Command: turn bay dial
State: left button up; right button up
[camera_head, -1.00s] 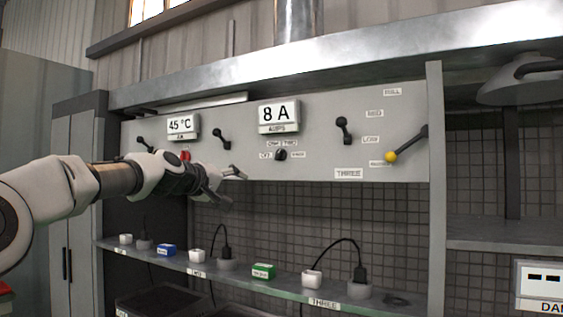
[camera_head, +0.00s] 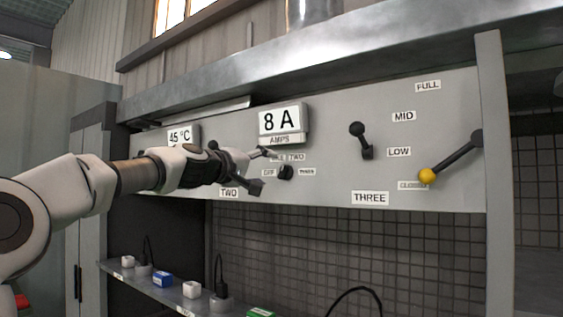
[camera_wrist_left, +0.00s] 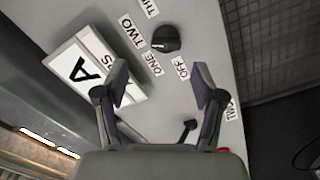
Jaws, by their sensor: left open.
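The bay dial (camera_head: 286,172) is a small black knob on the grey panel, below the 8 A amps display (camera_head: 280,122). Labels for off, one, two and three surround it. In the left wrist view the dial (camera_wrist_left: 166,39) lies ahead of the fingertips, with the display (camera_wrist_left: 92,70) to its left. My left gripper (camera_head: 262,170) is open and empty, just left of the dial in the head view. Its fingers (camera_wrist_left: 160,78) do not enclose the dial. My right gripper is out of view.
A black lever (camera_head: 361,142) and a yellow-knobbed lever (camera_head: 428,176) stand out from the panel at right. A 45 °C display (camera_head: 180,136) is at left. Below, a shelf (camera_head: 176,290) holds small blocks and plugs.

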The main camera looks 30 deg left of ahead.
aim_at(281, 172)
pick_arm(q)
jog(key=w+p, duration=0.1)
jog(key=w, duration=0.1)
jog(key=w+p, duration=0.1)
jog(key=w, duration=0.2)
jog(key=w+f+p, duration=0.1)
jog(key=w, duration=0.2)
jog(key=shift+d, duration=0.25)
jog(key=shift+s+a+r, duration=0.1)
jog(key=shift+s+r, duration=0.1)
jog(key=shift+s, duration=0.25)
jog(key=c, duration=1.1)
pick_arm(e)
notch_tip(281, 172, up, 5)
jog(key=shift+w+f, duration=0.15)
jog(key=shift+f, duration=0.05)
